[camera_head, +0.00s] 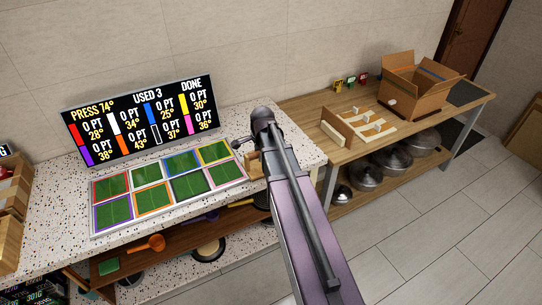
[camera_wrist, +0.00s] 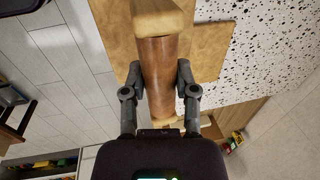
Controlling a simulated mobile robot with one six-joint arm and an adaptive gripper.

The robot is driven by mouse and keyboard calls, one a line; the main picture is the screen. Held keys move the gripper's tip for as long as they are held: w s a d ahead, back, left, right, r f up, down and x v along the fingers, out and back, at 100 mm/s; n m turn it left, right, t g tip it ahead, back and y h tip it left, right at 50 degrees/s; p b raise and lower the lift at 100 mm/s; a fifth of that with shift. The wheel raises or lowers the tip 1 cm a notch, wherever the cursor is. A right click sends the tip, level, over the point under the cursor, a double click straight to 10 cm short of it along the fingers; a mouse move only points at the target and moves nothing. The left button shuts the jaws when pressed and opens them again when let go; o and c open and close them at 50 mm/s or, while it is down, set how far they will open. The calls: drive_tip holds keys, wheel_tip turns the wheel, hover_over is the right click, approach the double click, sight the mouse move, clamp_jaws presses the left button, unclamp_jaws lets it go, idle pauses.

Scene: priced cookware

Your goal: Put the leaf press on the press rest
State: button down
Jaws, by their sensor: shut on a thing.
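My gripper (camera_wrist: 160,82) is shut on the brown cylindrical handle (camera_wrist: 158,62) of what looks like the leaf press, with its fingers on both sides. A pale wooden block (camera_wrist: 150,24) caps the handle's far end, and a pale wooden part shows at its near end. A flat tan wooden piece (camera_wrist: 212,50), perhaps the press rest, lies behind the handle by the speckled counter; I cannot tell whether they touch. In the head view, my arm hides most of the press, and a wooden piece (camera_head: 254,165) shows beside my gripper (camera_head: 258,140) at the counter's right end.
Green leaf squares in coloured frames (camera_head: 165,188) lie on the speckled counter (camera_head: 255,112). A black score board (camera_head: 140,118) stands behind them. On the right, a wooden bench (camera_head: 310,112) holds a divided wooden tray (camera_head: 365,128) and an open cardboard box (camera_head: 415,88).

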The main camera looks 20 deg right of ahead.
drive_tip(key=shift+s+a+r, duration=0.15)
drive_tip(key=shift+s, duration=1.3)
drive_tip(key=shift+w, duration=0.15)
drive_tip(key=w+d+f+b, duration=0.1)
drive_tip(key=w+d, duration=0.7)
drive_tip(key=w, duration=0.3)
drive_tip(key=shift+w+d+f, duration=0.25)
drive_tip(key=shift+w+d, duration=0.1)
drive_tip(key=shift+w+d+f+b, duration=0.15)
drive_tip(key=shift+f+b, duration=0.45)
drive_tip(key=shift+b, duration=0.05)
drive_tip(key=shift+w+d+f+b, duration=0.1)
drive_tip(key=shift+w+f+b, duration=0.1)
drive_tip(key=shift+f+b, duration=0.45)
drive_tip(key=shift+w+d+f+b, duration=0.15)
drive_tip(key=shift+f+b, duration=0.4)
drive_tip(key=shift+b, duration=0.1)
drive_tip(key=shift+f, duration=0.15)
